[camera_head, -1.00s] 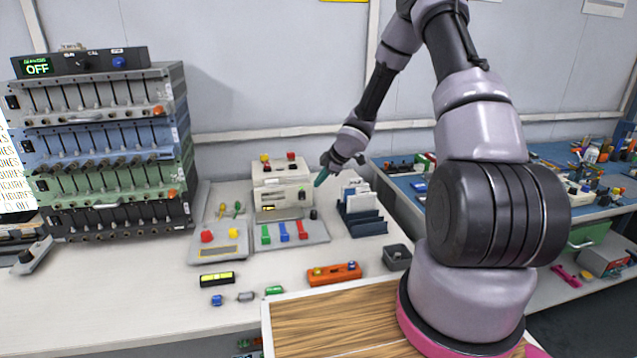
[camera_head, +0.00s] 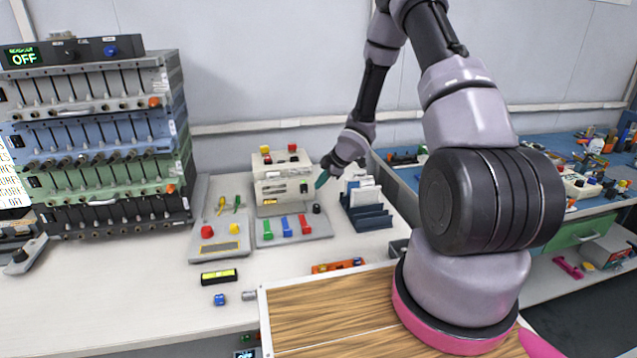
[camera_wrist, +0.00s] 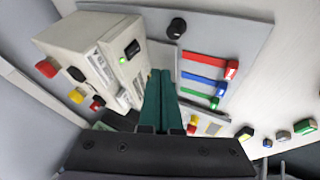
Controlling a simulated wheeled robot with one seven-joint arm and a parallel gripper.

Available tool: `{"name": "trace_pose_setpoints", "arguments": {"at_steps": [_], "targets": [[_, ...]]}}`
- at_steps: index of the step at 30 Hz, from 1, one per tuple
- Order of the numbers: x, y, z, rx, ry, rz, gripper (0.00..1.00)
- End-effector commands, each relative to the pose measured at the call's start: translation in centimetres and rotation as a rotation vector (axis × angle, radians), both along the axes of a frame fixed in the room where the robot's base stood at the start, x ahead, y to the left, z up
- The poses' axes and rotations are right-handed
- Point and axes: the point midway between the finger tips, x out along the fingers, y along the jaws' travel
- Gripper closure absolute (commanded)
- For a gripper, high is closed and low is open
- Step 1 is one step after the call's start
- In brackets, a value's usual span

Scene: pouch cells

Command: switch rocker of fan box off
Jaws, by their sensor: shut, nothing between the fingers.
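A cream box (camera_head: 284,186), which I take to be the fan box, stands on the bench left of my gripper. Its label is too small to read. A black rocker (camera_wrist: 132,48) with a lit green lamp (camera_wrist: 122,61) beside it shows on the box's face in the wrist view. In the head view the rocker (camera_head: 304,188) is a small dark spot at the face's right. My gripper (camera_head: 321,180) has teal fingers and is just right of the box, apparently without touching it. In the wrist view the shut, empty fingers (camera_wrist: 161,98) reach close beside the box.
A panel with blue, green and red levers (camera_head: 286,228) lies in front of the box, with a black knob (camera_wrist: 176,27). A dark rack (camera_head: 368,216) of cards stands right of the box. Left is a pad with red and yellow buttons (camera_head: 220,245), then stacked instruments (camera_head: 95,135).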

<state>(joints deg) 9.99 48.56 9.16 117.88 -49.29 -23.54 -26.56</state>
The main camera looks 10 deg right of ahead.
Motion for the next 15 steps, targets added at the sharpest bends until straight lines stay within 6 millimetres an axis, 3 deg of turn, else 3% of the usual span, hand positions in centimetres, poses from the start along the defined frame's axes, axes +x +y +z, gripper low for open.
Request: {"name": "trace_pose_setpoints", "arguments": {"at_steps": [10,15], "targets": [[3.2,2.8,-6.3,0.0,0.002,0.004,1.0],[5.9,2.6,-6.4,0.001,-0.001,0.0,1.0]]}}
